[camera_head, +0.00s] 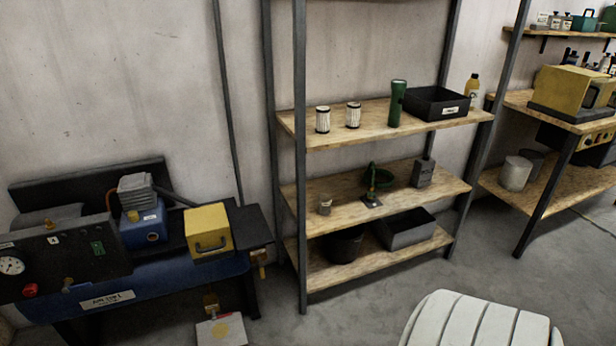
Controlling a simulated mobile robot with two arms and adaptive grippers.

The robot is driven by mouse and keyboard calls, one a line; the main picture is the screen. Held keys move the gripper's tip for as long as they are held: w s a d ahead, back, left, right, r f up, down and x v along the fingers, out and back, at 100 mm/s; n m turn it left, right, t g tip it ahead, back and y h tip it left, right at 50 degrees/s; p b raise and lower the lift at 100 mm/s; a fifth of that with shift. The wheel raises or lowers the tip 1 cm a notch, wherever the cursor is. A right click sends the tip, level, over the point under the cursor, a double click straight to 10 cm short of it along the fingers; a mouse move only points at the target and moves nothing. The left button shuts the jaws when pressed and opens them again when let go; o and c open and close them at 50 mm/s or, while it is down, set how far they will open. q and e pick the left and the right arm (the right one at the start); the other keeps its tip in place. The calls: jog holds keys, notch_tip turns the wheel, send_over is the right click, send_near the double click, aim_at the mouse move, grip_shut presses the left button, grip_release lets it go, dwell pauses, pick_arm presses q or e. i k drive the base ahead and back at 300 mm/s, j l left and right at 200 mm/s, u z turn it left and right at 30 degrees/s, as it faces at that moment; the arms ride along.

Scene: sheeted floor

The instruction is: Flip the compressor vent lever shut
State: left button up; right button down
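The compressor is at the lower left, with a long blue tank (185,283) bearing a white label. A dark front panel (85,268) carries a round gauge (10,265), a red knob (30,290) and a small green part (98,248). A brass-coloured fitting (259,259) sticks out at the tank's right end. Another brass-coloured fitting (211,302) hangs below the tank. I cannot tell which part is the vent lever or how it is set. Neither gripper is in view.
A yellow box (208,231) and a blue motor block (143,227) sit on top of the compressor. A white pad (221,332) lies below the lower fitting. A wooden shelf rack (360,135) stands to the right. Bare floor (340,320) lies in front of the rack.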

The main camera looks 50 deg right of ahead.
aim_at(261, 264)
jog(key=z, duration=1.25)
